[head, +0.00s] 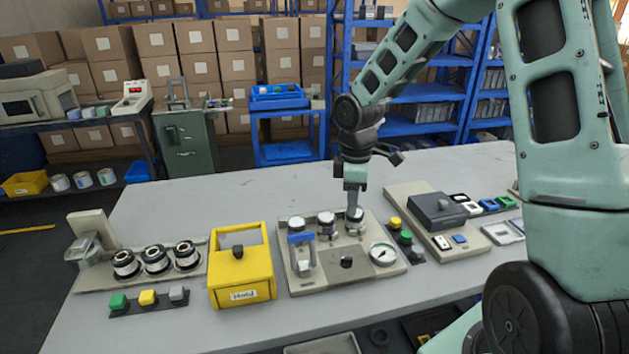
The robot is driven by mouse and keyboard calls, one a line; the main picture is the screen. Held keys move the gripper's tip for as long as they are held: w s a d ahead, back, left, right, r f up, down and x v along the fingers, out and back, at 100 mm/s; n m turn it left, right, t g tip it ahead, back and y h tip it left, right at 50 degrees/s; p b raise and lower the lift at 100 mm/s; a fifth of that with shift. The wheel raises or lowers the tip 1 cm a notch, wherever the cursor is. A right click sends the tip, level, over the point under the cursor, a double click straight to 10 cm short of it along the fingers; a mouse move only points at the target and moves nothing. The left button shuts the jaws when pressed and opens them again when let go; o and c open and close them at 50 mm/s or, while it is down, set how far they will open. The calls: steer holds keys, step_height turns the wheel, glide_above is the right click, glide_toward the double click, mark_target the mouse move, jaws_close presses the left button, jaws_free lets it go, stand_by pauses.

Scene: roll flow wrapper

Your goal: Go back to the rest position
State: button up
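My gripper (355,208) points straight down over the right knob (355,214) of the beige valve panel (318,281) on the grey table. Its fingertips are at or right by the knob; I cannot tell whether they touch it or whether the fingers are open or shut. Two more silver-topped knobs stand to the left on the same panel, at the left (296,223) and the middle (326,219). The panel also carries a blue-handled clamp (302,240) and a round dial gauge (384,253). No rest position is marked in view.
A yellow box (241,278) stands left of the panel, with a base of three rolls (155,259) beyond it. Coloured buttons (404,238) and a beige unit with a dark box (437,210) are close on the right. The table's back left (220,197) is clear.

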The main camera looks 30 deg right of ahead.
steer(key=s+a+r+m, duration=0.1)
steer(key=s+a+r, duration=0.1)
steer(key=s+a, duration=0.45)
steer(key=s+a+r, duration=0.3)
steer(key=a, duration=0.7)
steer(key=s+a+r+m, duration=0.1)
steer(key=s+a, duration=0.3)
steer(key=s, duration=0.3)
steer(key=s+a+r+m, duration=0.1)
steer(key=s+a, duration=0.3)
steer(key=s, duration=0.4)
steer(key=shift+s+y, duration=0.15)
steer(key=shift+y, duration=0.15)
